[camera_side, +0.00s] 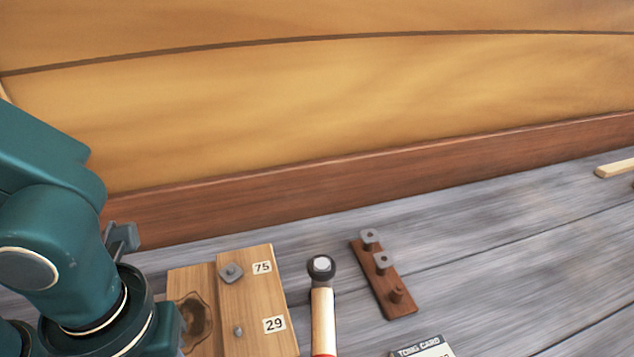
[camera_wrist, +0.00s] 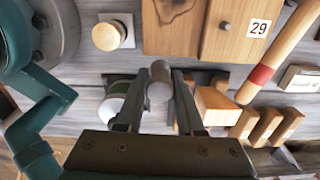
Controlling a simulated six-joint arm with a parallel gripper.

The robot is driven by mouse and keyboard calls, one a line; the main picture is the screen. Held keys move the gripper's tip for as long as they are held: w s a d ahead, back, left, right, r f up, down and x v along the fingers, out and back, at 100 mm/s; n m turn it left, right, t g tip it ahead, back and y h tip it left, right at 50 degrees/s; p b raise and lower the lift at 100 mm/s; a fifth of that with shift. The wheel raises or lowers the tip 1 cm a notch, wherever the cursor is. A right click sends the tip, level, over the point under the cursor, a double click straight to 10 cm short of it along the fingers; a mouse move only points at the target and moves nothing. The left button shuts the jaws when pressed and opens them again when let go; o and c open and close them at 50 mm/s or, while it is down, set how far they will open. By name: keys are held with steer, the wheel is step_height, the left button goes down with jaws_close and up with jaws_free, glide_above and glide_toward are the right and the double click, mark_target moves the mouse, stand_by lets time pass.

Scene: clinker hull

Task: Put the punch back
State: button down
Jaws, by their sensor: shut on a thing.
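My gripper (camera_wrist: 158,72) is at the middle of the wrist view, its two dark fingers closed on a grey, round-ended cylinder, which I take to be the punch (camera_wrist: 159,88). Its lower part is hidden by the gripper body. The fingers are below the edge of the light wooden board (camera_wrist: 215,35) in that view. In the side view my arm fills the lower left; the fingertips and the punch cannot be made out there.
The board (camera_side: 255,325) bears labels 75 and 29 and metal fastenings. A hammer (camera_side: 322,310) lies right of it, beside a dark rack (camera_side: 372,285). Wooden blocks (camera_wrist: 268,125), a card (camera_wrist: 302,78) and a round-topped knob (camera_wrist: 108,36) surround my gripper. Planks at right (camera_side: 530,250) are mostly clear.

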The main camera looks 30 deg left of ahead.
steer(key=shift+s+d+f, duration=0.1)
steer(key=shift+d+f, duration=0.05)
steer(key=shift+f, duration=0.05)
steer(key=shift+f, duration=1.95)
steer(key=shift+f, duration=0.1)
steer(key=c, duration=0.5)
jaws_free()
